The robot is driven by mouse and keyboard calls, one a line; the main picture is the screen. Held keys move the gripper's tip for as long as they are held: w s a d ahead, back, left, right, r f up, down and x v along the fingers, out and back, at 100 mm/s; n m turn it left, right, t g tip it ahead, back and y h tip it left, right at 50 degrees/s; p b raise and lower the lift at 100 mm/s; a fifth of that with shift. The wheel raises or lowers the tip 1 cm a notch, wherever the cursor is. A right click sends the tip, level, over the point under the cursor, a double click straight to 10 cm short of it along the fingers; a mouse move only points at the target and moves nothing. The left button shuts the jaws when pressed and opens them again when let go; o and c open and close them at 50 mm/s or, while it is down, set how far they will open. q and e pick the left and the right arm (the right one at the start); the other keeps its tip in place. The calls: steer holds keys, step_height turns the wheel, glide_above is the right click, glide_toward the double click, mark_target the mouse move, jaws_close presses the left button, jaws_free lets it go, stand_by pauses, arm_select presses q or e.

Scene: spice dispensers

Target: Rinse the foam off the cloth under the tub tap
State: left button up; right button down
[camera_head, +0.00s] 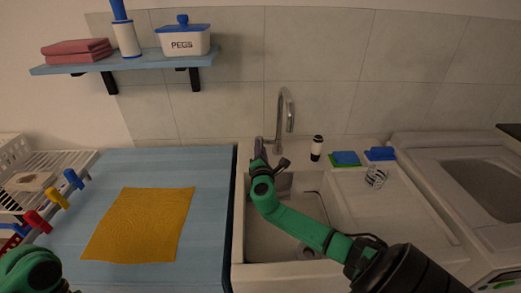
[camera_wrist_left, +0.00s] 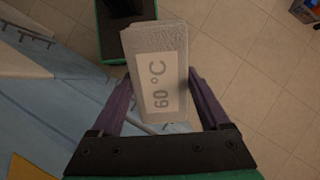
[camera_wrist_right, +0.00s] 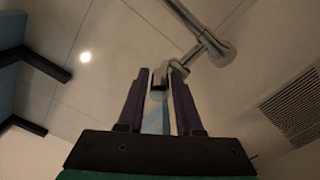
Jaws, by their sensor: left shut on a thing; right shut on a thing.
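A grey, thick, textured cloth (camera_wrist_left: 172,42) with a pale label reading 60 °C sits between the purple fingers of my left gripper (camera_wrist_left: 160,100), which is shut on it. No foam shows clearly on this face. The cloth is out of the head view, where only my green left arm shows at bottom left. The steel tap (camera_head: 288,100) rises behind the white tub (camera_head: 238,240). My right gripper (camera_head: 260,150) is at the tap's base, left of its spout. In the right wrist view its fingers (camera_wrist_right: 160,72) are shut on a metal tap part (camera_wrist_right: 158,92), apparently the lever.
A yellow cloth (camera_head: 140,225) lies flat on the blue counter (camera_head: 212,190). A rack (camera_head: 50,165) with coloured pegs stands left. My right arm crosses the tub.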

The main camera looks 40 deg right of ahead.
stand_by(0.6)
arm_select(q)
step_height(320, 180, up, 3)
steer(key=p, duration=0.3)
arm_select(e)
steer(key=shift+d+r+g, duration=0.1)
steer(key=shift+r+g, duration=0.2)
steer(key=shift+r, duration=0.4)
arm_select(q)
steer(key=shift+r, duration=0.2)
arm_select(e)
steer(key=shift+w, duration=0.1)
arm_select(q)
steer(key=shift+f, duration=0.2)
arm_select(e)
steer(key=shift+f, duration=0.3)
steer(key=c, duration=0.6)
jaws_free()
steer(key=shift+y, duration=0.3)
arm_select(q)
steer(key=shift+f+b, duration=0.6)
arm_select(e)
steer(key=v, duration=1.2)
steer(key=shift+w, duration=0.1)
